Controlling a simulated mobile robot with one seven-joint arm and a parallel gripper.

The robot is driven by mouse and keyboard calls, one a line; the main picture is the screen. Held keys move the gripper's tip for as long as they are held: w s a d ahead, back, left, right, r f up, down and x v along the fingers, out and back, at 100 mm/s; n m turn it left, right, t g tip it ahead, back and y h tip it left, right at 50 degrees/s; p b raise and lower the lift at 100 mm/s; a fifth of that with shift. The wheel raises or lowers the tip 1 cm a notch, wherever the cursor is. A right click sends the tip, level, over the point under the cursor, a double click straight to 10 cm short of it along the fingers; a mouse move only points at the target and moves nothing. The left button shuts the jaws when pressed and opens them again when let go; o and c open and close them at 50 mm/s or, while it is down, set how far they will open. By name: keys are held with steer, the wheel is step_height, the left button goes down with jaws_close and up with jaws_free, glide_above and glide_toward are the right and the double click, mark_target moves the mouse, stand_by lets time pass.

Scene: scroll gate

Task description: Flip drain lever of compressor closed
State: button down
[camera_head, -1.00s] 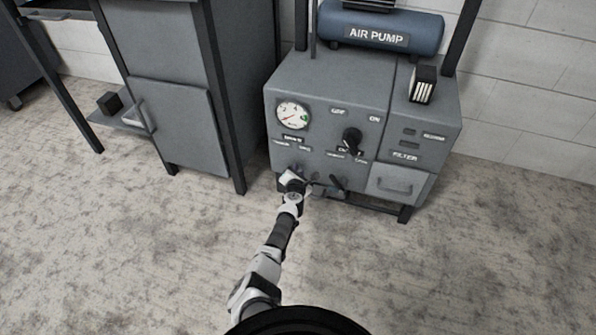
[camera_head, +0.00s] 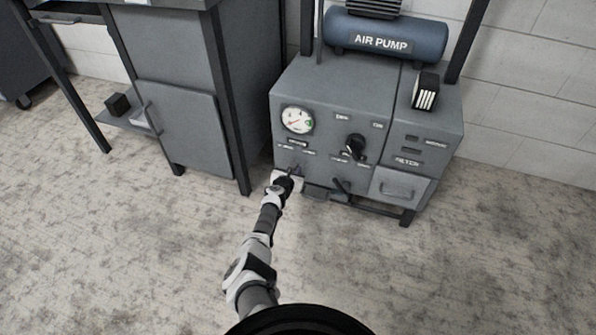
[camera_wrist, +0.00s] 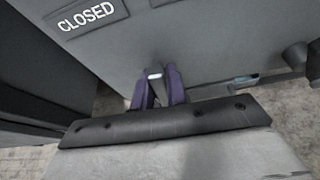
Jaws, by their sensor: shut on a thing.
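The compressor (camera_head: 330,120) is a grey cabinet with a gauge and a blue tank on top. My gripper (camera_head: 292,178) is at the lower left of its front, below the gauge. In the wrist view my gripper (camera_wrist: 157,88) has its purple fingers close together. They are shut on a small piece with a pale tip, the drain lever (camera_wrist: 154,72) as far as I can tell. Most of it is hidden between the fingers. A "CLOSED" label (camera_wrist: 86,16) is on the panel up and left of the fingers.
A dark handle (camera_head: 340,188) sticks out low on the panel, right of my gripper. A black knob (camera_head: 355,147) is above it, and a drawer (camera_head: 399,188) is at the right. A grey cabinet (camera_head: 185,130) stands left. The floor in front is clear.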

steer(key=a+n+h+b, duration=0.1)
steer(key=b, duration=0.1)
steer(key=w+a+n+h+b, duration=0.1)
steer(key=n, duration=0.1)
steer(key=a+f+n+h+b, duration=0.1)
steer(key=n+b, duration=0.1)
steer(key=shift+w+a+b, duration=0.15)
steer(key=shift+b, duration=0.2)
steer(key=shift+r+g+h, duration=0.1)
steer(key=shift+g+h, duration=0.2)
steer(key=c, duration=1.4)
jaws_free()
steer(key=p+v, duration=0.9)
steer(key=v, duration=0.5)
